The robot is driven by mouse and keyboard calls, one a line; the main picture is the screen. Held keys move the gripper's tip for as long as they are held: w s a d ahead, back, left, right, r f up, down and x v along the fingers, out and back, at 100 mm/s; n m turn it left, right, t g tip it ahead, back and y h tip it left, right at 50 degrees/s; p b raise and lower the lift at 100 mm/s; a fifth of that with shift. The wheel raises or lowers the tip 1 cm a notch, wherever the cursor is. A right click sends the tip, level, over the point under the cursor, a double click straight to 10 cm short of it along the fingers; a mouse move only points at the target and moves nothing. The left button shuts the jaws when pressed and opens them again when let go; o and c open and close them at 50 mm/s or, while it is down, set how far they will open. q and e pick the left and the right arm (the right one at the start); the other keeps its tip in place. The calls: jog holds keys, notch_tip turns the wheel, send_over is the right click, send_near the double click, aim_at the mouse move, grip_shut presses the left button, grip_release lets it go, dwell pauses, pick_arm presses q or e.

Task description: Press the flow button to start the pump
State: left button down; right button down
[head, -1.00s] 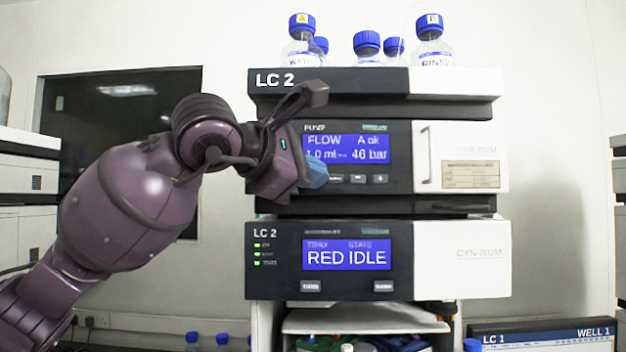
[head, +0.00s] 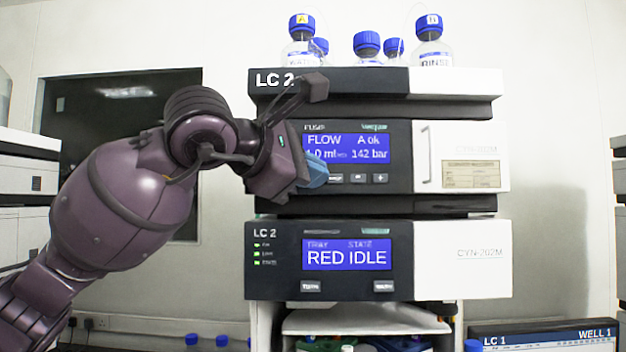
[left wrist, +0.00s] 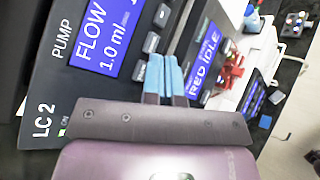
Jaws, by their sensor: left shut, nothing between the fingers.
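The pump unit (head: 400,150) is the upper dark module with a blue display (head: 345,146) reading FLOW, A ok, a partly covered 1.0 ml and 142 bar. A row of small grey buttons (head: 358,178) runs under the display. My left gripper (head: 318,175) is shut and empty, its blue fingertips at the left end of this row. It covers that end, so I cannot read a flow label or see contact. In the left wrist view, the shut blue fingers (left wrist: 165,77) lie close beside the pump's button row (left wrist: 151,43). My right gripper is not in view.
A lower module (head: 270,275) shows RED IDLE. Blue-capped bottles (head: 367,45) stand on top of the stack. Another stack (head: 28,165) is at the far left, and a monitor (head: 545,335) is at the lower right.

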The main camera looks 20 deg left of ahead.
pick_arm(q)
jog(key=shift+s+d, duration=0.25)
jog(key=shift+s, duration=0.55)
jog(key=shift+s+d, duration=0.2)
jog(key=shift+s, duration=0.65)
jog(key=shift+s+d, duration=0.25)
jog(key=shift+s, duration=0.55)
jog(key=shift+f, duration=0.1)
